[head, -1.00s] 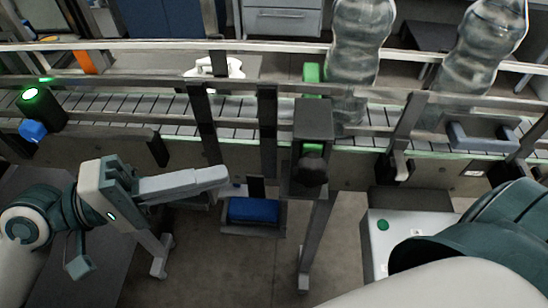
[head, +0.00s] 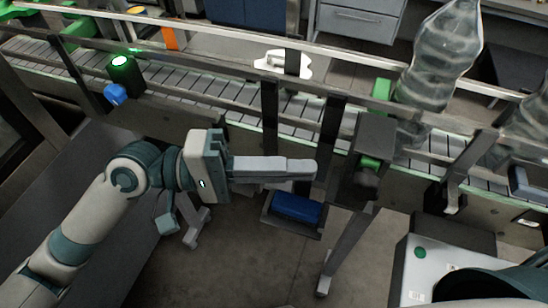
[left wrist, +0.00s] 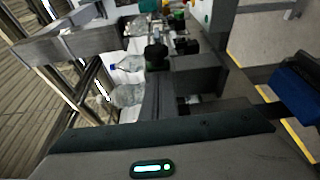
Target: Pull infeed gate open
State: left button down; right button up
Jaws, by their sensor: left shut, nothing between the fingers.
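A dark gate block (head: 375,140) stands at the front rail of the conveyor in the head view, with a green piece at its side and a round black knob (head: 365,184) facing me. I take this as the infeed gate; whether it is latched I cannot tell. My left gripper (head: 314,170) is shut and empty, pointing right, with its fingertips a short gap left of the knob. In the left wrist view a black knob (left wrist: 157,55) shows ahead of the gripper. My right gripper is out of view.
The slatted conveyor (head: 190,82) runs across behind rails and posts. Clear bottles (head: 440,60) stand on it at the right. A blue bin (head: 297,208) sits below the gripper. A pale box with a green button (head: 420,252) stands at lower right. A lit green button (head: 122,62) is upper left.

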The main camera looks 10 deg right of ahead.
aim_at(355, 171)
pick_arm(q)
jog(key=p+x, duration=0.1)
jog(key=x, duration=0.3)
jog(key=shift+r, duration=0.15)
jog(key=shift+s+d+f+p, duration=0.2)
jog(key=shift+d+p, duration=0.25)
jog(key=shift+d, duration=0.2)
